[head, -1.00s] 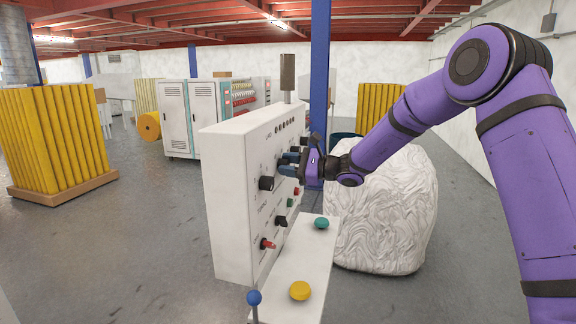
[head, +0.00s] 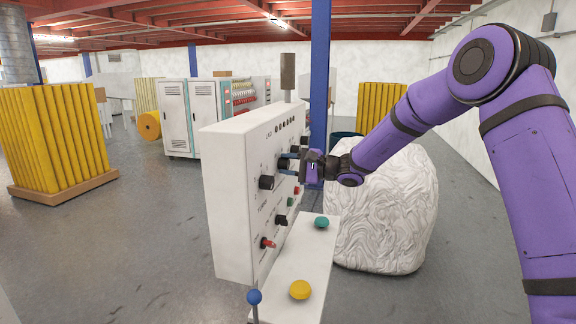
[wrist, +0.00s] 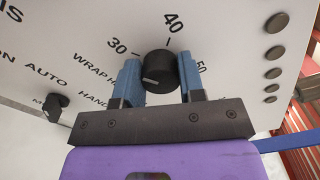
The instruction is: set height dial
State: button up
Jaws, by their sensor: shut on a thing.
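The height dial (wrist: 160,71) is a round black knob on the white control panel (head: 235,190). The numbers 30, 40 and 50 are printed around it, with a partly hidden "WRAP H" label to its left. A short pale line on its face points to the lower left in the wrist view. My gripper (wrist: 159,82) has one blue finger on each side of the dial and is shut on it. In the head view my gripper (head: 289,163) reaches the panel from the right and hides the dial.
A smaller selector switch (wrist: 55,106) marked AUTO and HAND sits left of the dial. Other knobs, including a black one (head: 266,182), line the panel. A ledge below carries a green button (head: 321,222) and a yellow button (head: 300,290). A wrapped white load (head: 385,225) stands behind.

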dwell(0.3)
jog(key=o, duration=0.9)
jog(key=v, duration=1.1)
jog(key=s+r+n+g+h, duration=0.2)
jog(key=s+r+n+h, duration=0.15)
jog(key=s, duration=0.75)
jog(key=s+r+n+g+h, duration=0.3)
jog(key=s+h, duration=0.1)
jog(key=s, duration=0.7)
jog(key=s+d+t+h, duration=0.1)
jog(key=s+d+h, duration=0.2)
jog(key=s, duration=0.4)
jog(key=s+d+n+t+h, duration=0.1)
jog(key=s+d+h, duration=0.2)
jog(key=s+d, duration=0.3)
jog(key=s+d+r+n+t+h, duration=0.1)
jog(key=s+d+t+h, duration=0.1)
jog(key=s+d, duration=0.3)
jog(key=shift+s+d+h, duration=0.2)
jog(key=shift+s+h, duration=0.55)
jog(key=shift+s, duration=1.1)
